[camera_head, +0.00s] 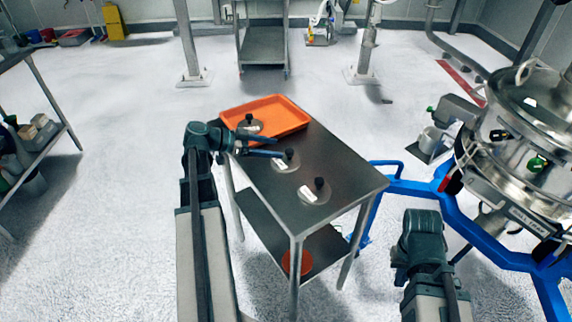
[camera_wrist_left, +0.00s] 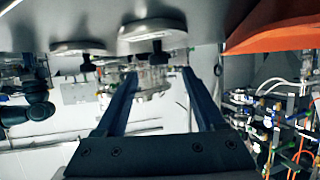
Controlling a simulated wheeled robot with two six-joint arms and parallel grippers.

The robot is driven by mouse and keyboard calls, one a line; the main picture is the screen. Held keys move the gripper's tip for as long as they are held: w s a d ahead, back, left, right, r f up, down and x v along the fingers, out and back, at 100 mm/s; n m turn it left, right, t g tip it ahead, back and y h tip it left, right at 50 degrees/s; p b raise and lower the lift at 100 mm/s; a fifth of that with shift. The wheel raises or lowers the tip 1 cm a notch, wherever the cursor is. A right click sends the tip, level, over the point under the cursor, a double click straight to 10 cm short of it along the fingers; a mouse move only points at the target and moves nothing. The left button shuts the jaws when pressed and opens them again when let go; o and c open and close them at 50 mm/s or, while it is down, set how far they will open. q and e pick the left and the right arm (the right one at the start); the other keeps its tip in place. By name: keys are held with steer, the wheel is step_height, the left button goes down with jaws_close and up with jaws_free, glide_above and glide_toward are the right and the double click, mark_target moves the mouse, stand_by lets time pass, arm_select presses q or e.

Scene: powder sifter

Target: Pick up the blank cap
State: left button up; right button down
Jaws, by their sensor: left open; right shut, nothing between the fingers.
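Three round metal caps with black knobs are on the steel table (camera_head: 345,182): a near one (camera_head: 314,192), a middle one (camera_head: 286,163) and a far one (camera_head: 250,127) at the orange tray's near corner. White labels show on them, too small to read; I cannot tell which is the blank cap. My left gripper (camera_head: 281,148) is open and empty, its fingers pointing right towards the middle cap. The inverted left wrist view shows a cap (camera_wrist_left: 152,28) with its knob just beyond and between the open fingertips (camera_wrist_left: 158,73). My right gripper (camera_head: 422,225) is shut and empty, right of the table.
An orange tray (camera_head: 290,113) covers the far end of the table. A blue frame (camera_head: 430,189) with a large steel sifter (camera_head: 525,118) stands at the right. A shelf rack (camera_head: 48,145) stands at the left. The table's near right corner is clear.

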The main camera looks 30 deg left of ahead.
mark_target(288, 150)
arm_select(q)
steer(key=shift+w+d+f, duration=0.15)
steer(key=shift+w+d, duration=0.2)
steer(key=shift+w+d+f+b, duration=0.15)
steer(key=shift+d+f+b, duration=0.05)
steer(key=shift+f+b, duration=0.1)
steer(key=b+x, duration=0.2)
steer(key=x, duration=0.2)
steer(key=shift+w+d+f, duration=0.1)
steer(key=shift+d+f, duration=0.1)
steer(key=shift+f, duration=0.1)
jaws_close()
